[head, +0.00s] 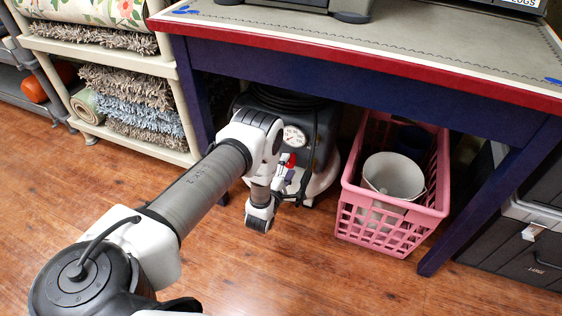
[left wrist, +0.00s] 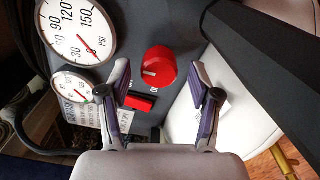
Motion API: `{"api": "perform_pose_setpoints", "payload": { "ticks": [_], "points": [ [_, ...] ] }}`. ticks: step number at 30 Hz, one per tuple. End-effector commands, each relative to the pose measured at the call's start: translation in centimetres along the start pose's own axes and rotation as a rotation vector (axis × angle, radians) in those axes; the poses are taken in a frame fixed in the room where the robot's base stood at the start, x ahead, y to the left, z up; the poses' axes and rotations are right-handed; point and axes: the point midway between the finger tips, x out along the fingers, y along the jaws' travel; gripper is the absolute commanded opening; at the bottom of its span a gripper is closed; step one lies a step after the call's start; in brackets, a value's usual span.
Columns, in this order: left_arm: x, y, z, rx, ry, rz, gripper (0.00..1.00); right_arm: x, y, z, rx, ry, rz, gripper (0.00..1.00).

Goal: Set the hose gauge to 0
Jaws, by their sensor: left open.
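A dark grey compressor (head: 322,132) stands under the table. I cannot tell which is the hose gauge. A red round knob (left wrist: 159,67) and a red switch (left wrist: 139,103) are on the panel. My left gripper (left wrist: 160,88) is open and empty, fingertips either side of the knob in the picture, with no contact visible.
A blue table with a red edge (head: 400,66) hangs over the compressor. A pink basket (head: 384,232) with a white bucket (head: 393,175) stands right of it. A shelf of rugs (head: 125,62) is at left. The wooden floor in front is clear.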

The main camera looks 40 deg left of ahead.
Motion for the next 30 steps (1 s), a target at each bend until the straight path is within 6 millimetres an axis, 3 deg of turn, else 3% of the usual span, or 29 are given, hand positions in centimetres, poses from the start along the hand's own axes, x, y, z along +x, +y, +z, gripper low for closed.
{"api": "perform_pose_setpoints", "payload": {
  "ticks": [6, 12, 30],
  "points": [
    [-5.7, -0.1, 0.0, 0.000, 0.002, -0.004, 0.63, 0.0, 0.0, 0.0, 0.000, 0.000, 0.000, 0.40],
    [-9.3, 0.0, 0.0, -0.001, 0.001, -0.001, 0.63, 0.0, 0.0, 0.0, 0.000, 0.000, 0.000, 0.40],
    [-9.9, 0.1, 0.0, -0.001, 0.000, 0.002, 0.63, 0.0, 0.0, 0.0, 0.000, 0.000, 0.000, 0.40]
  ]
}}
